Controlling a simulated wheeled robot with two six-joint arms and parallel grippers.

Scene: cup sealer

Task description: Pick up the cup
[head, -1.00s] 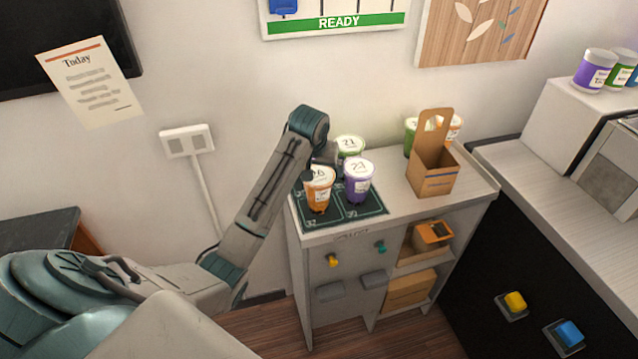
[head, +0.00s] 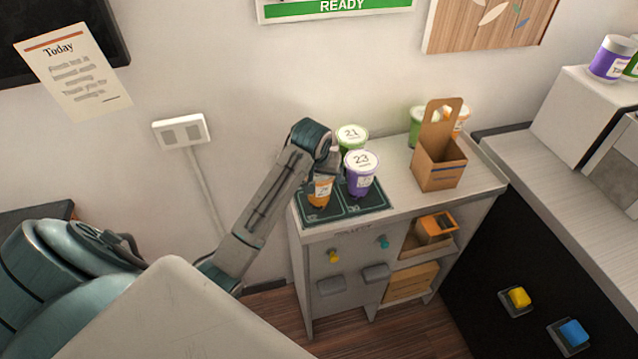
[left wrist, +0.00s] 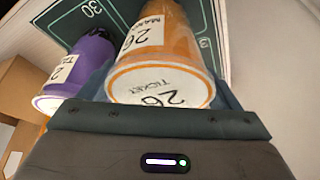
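The orange cup (head: 320,192) with a white lid stands on a dark numbered mat (head: 350,208) on top of a small cabinet. My left gripper (head: 322,168) is at this cup and hides its upper part in the head view. In the left wrist view the orange cup (left wrist: 165,50), with 26 on its lid, lies between the two fingers, its lid close to the palm. Whether the fingers press on it cannot be told. A purple cup marked 23 (head: 361,178) stands close on the right. A green cup marked 21 (head: 351,138) is behind. My right gripper is not in view.
A cardboard carrier (head: 438,160) stands right of the mat, with a green cup (head: 417,118) partly hidden behind it. The wall is close behind the cabinet. A counter with a white machine (head: 575,110) stands at the right. The cabinet top's front right is clear.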

